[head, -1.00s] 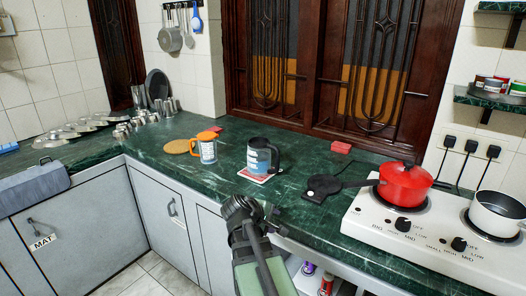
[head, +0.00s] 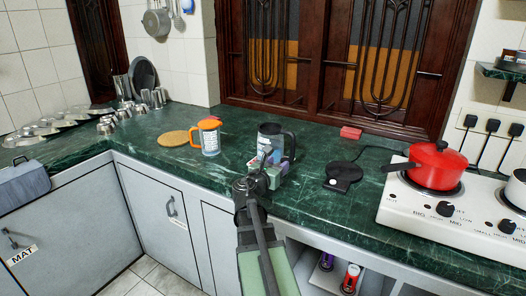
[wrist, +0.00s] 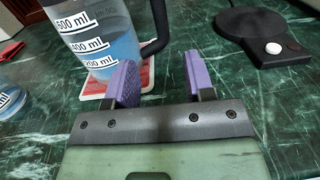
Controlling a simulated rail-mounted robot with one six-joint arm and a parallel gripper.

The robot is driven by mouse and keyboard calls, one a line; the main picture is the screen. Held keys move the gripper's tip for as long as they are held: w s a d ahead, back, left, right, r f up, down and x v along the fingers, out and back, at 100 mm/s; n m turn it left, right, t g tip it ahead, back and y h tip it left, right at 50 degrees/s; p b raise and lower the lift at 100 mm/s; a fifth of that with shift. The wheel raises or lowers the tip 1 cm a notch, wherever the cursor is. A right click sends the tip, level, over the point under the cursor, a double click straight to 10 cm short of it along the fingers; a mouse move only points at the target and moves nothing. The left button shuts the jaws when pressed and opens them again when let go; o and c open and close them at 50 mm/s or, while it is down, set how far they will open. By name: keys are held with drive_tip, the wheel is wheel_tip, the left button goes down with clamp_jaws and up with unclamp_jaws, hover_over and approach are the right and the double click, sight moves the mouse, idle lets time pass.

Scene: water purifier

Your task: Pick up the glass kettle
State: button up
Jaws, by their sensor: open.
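The glass kettle (head: 266,141) is clear with a black lid, a black handle on its right and bluish water inside. It stands upright on a red-and-white mat on the green counter. In the wrist view its marked body (wrist: 95,38) is at the upper left, and its black handle (wrist: 158,32) lies beyond the gap between the fingers. My gripper (wrist: 161,82) has purple finger pads, is open and holds nothing. In the head view my gripper (head: 274,170) is low in front of the kettle, hiding its lower part and most of the mat.
An orange-lidded jug (head: 207,137) stands left of the kettle, near a round wooden board (head: 174,138). A black round base (head: 343,176) lies to the right. A red pot (head: 434,168) sits on the white stove (head: 410,205).

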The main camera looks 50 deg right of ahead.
sight(291, 152)
drive_tip(key=d, duration=0.5)
drive_tip(key=shift+w+d+r, duration=0.15)
drive_tip(key=shift+w+d, duration=0.1)
drive_tip(key=shift+d, duration=0.1)
drive_tip(key=d, duration=0.2)
drive_tip(key=w+d, duration=0.1)
drive_tip(key=d, duration=0.2)
drive_tip(key=shift+r, duration=0.1)
clamp_jaws()
